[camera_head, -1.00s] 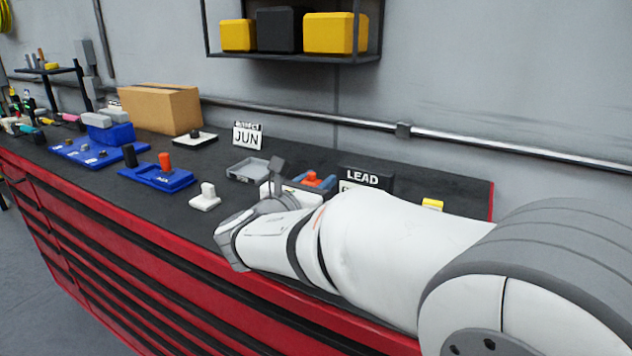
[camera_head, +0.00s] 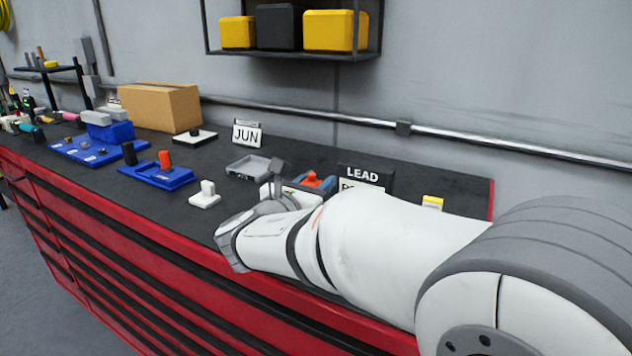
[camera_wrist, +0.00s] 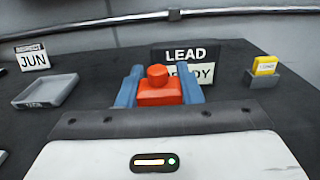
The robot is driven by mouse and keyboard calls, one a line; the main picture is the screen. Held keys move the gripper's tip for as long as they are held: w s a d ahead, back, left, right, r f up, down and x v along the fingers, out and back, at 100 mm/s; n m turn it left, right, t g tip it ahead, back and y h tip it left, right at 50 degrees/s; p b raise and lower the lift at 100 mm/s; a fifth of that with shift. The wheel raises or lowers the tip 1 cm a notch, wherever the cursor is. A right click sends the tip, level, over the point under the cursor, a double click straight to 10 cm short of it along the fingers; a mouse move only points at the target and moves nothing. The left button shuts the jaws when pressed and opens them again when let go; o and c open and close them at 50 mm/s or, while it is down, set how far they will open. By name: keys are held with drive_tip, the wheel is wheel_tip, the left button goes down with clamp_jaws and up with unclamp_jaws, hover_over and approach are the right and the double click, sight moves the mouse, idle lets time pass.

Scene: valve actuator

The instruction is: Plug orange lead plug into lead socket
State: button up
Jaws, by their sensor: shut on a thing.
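The orange lead plug (camera_wrist: 158,90) sits between the two blue fingers of my gripper (camera_wrist: 158,95) in the wrist view. My gripper is shut on it. The plug has a round knob on top of a wider block. In the head view, the plug (camera_head: 313,180) and blue fingers show just past the end of my arm, in front of the black LEAD sign (camera_head: 362,176). In the wrist view, the sign (camera_wrist: 185,54) stands behind the plug, which partly covers its lower panel ending in "DY". I cannot make out the lead socket or whether the plug touches it.
A grey tray (camera_wrist: 45,92) lies left of the plug, with a JUN card (camera_wrist: 32,57) behind it. A yellow tag in a grey holder (camera_wrist: 262,75) stands at the right. Blue bases, a small white block (camera_head: 205,196) and a cardboard box (camera_head: 160,108) stand farther left on the bench.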

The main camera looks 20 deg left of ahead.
drive_tip(key=shift+f+b, duration=0.65)
drive_tip(key=shift+f, duration=0.5)
drive_tip(key=o, duration=1.1)
drive_tip(key=s, duration=0.7)
drive_tip(key=shift+s+a, duration=0.35)
drive_tip(key=shift+s, duration=0.05)
